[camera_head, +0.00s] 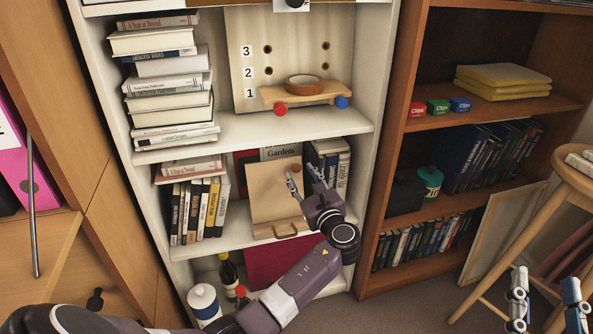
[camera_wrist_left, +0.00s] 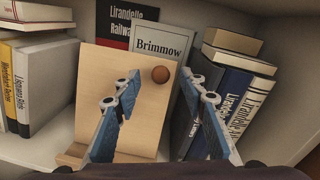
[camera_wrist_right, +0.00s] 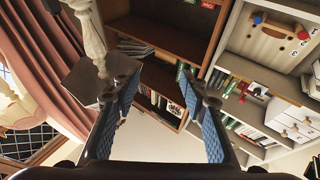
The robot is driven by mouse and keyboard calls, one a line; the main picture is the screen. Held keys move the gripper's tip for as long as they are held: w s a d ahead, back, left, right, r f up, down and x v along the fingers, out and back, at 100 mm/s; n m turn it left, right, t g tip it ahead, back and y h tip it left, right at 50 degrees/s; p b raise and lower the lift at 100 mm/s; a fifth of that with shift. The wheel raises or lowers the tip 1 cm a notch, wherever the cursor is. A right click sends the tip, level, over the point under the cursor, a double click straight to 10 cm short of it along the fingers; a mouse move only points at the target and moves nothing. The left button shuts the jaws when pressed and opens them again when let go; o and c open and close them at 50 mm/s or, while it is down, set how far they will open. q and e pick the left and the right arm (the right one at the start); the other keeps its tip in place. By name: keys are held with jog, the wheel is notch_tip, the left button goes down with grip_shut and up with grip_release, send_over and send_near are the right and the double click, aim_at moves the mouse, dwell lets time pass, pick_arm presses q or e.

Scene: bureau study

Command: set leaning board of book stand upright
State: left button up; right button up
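The book stand's light wooden board (camera_head: 267,193) stands on the middle shelf of the white bookcase and leans back toward the books behind it. The board also shows in the left wrist view (camera_wrist_left: 100,90), with a round brown knob (camera_wrist_left: 160,74) near its top right corner. The stand's base has a ledge (camera_head: 285,230) at the front. My left gripper (camera_head: 304,176) is open in front of the board's right side. In the left wrist view its fingertips (camera_wrist_left: 161,88) are spread either side of the knob; contact is not visible. My right gripper (camera_head: 545,285) is open and empty, far right.
Upright books (camera_head: 200,208) stand left of the board, and more books (camera_head: 330,163) stand close on its right. The shelf above holds a small wooden rack (camera_head: 305,94). A bottle (camera_head: 228,272) stands below. A wooden stool (camera_head: 530,225) is near my right gripper.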

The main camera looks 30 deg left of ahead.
aim_at(297, 169)
pick_arm(q)
jog(key=b+x, duration=0.1)
jog(key=x, duration=0.3)
pick_arm(e)
jog(key=s+r+t+y, duration=0.1)
jog(key=s+r+t, duration=0.2)
jog(key=r, duration=0.3)
jog(key=shift+s+t, duration=0.3)
jog(key=shift+d, duration=0.1)
pick_arm(q)
grip_shut()
